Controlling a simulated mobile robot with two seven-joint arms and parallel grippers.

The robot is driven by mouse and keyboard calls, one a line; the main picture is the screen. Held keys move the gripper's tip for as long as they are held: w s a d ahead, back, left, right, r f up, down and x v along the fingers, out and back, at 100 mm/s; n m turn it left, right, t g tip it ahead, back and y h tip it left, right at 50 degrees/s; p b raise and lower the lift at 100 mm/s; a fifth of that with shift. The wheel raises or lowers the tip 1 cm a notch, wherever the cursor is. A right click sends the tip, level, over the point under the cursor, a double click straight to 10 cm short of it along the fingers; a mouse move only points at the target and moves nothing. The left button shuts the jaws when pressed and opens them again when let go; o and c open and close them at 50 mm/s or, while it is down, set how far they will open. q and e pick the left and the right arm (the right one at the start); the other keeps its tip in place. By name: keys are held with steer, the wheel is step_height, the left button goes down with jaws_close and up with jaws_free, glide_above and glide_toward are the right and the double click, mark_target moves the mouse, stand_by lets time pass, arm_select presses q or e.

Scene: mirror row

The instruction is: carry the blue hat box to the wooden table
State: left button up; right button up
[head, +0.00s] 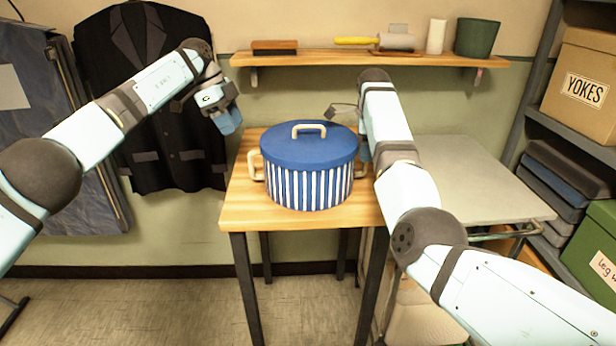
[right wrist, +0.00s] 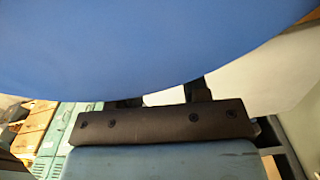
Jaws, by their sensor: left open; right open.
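The blue hat box (head: 309,170) has a plain blue lid, blue and white striped sides and cream handles on its top and sides. It stands upright on the wooden table (head: 250,217). My left gripper (head: 229,121) is open and empty in the air, left of the box and above its lid. My right gripper (head: 364,151) is open at the box's right side, close to the right handle, and is partly hidden by my arm. In the right wrist view a finger (right wrist: 160,124) lies just below the blue surface of the box. Contact cannot be told.
A grey-topped table (head: 470,180) stands right of the wooden table. A wall shelf (head: 350,60) above holds a brush, a roller, a white cylinder and a green pot. A dark jacket (head: 150,100) hangs at left. Shelving with a YOKES box (head: 583,88) stands at right.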

steer(key=shift+r, duration=0.15)
arm_select(q)
steer(key=shift+v, duration=1.2)
arm_select(e)
step_height(320, 180, up, 12)
